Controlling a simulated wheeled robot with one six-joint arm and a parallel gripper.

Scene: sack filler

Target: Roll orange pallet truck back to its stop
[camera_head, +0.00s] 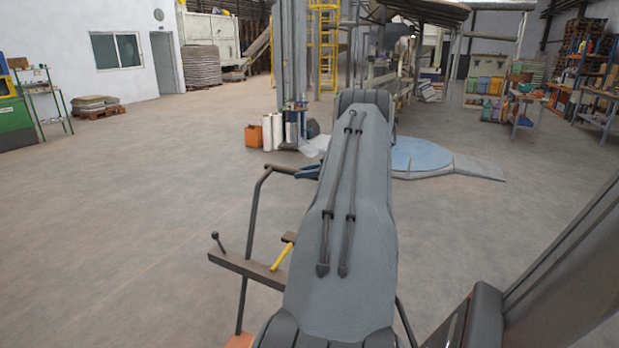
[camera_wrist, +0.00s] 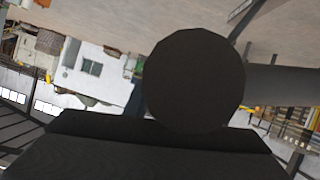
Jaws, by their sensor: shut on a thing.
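The pallet truck shows as a dark handle frame (camera_head: 251,225) left of my arm, with a crossbar, a yellow lever (camera_head: 282,257) and a bit of orange body (camera_head: 238,341) at the bottom edge. My arm and the frame edge hide most of the truck. My gripper (camera_head: 308,172) is shut on the top bar of the handle; its blue-grey tip shows beside the arm. In the wrist view a dark round bar end (camera_wrist: 195,82) fills the middle, close against the dark gripper body. I cannot make out the stop.
Wide bare floor (camera_head: 130,200) lies to the left. An orange canister (camera_head: 253,136) and white rolls (camera_head: 272,132) stand by a column ahead. A blue round plate (camera_head: 415,155) with a ramp lies ahead right. A loaded pallet (camera_head: 98,111) and green bench (camera_head: 15,125) are at left.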

